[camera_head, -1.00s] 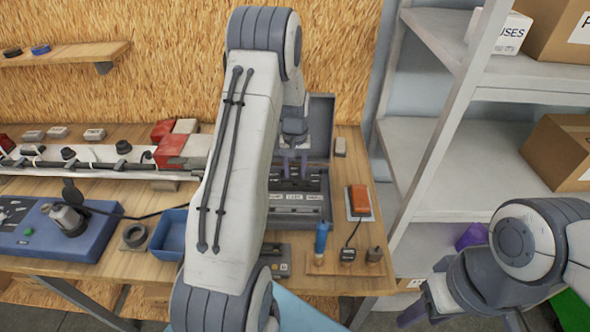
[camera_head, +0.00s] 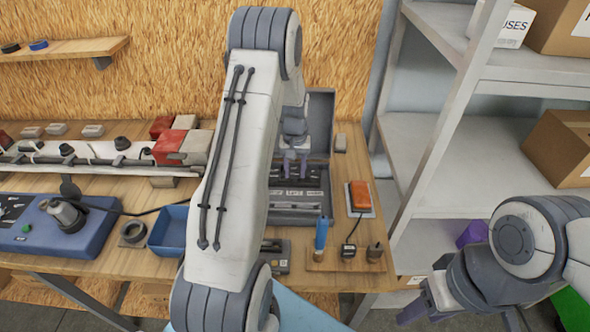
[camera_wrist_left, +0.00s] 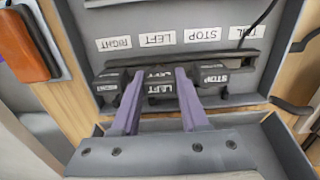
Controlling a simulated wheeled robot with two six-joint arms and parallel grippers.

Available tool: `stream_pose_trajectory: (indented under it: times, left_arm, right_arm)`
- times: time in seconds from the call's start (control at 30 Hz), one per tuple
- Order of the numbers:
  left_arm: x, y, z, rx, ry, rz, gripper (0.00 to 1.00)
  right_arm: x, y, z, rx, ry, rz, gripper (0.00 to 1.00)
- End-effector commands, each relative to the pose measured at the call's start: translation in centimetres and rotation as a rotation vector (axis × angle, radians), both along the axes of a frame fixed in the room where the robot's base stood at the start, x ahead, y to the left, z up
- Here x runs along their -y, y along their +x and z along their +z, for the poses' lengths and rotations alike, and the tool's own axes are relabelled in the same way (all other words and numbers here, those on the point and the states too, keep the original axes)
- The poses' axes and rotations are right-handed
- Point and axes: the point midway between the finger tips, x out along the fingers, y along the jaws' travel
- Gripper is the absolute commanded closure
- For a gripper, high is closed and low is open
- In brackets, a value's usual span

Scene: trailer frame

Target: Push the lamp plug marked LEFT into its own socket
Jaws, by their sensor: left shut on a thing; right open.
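In the left wrist view, my left gripper (camera_wrist_left: 160,108) is shut on a black plug marked LEFT (camera_wrist_left: 160,88), a finger on each side. The plug sits low at the row of black blocks, under the LEFT label (camera_wrist_left: 155,39) on the grey socket box (camera_wrist_left: 265,70). How deep it sits is hidden. Blocks marked RIGHT (camera_wrist_left: 106,86) and STOP (camera_wrist_left: 213,78) flank it. In the head view, my left gripper (camera_head: 296,168) reaches into the open box (camera_head: 316,110). My right gripper (camera_head: 460,316) is open and empty at lower right, off the bench.
An orange-red block (camera_head: 360,195) lies right of the box. A blue-handled tool (camera_head: 321,235) stands on a small wooden board in front. A blue tray (camera_head: 170,230) is left of my left arm. A metal shelf (camera_head: 480,130) with cartons stands at right.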

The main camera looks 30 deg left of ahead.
Motion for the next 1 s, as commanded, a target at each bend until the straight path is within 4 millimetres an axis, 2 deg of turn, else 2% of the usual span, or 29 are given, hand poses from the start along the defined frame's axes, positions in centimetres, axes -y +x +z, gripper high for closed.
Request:
stream_pose_trajectory:
  times: [1.0]
  left_arm:
    - [0.0, 0.0, -1.0, -0.001, -0.001, 0.000, 0.78]
  right_arm:
    - [0.0, 0.0, -0.6, 0.000, 0.000, 0.000, 0.50]
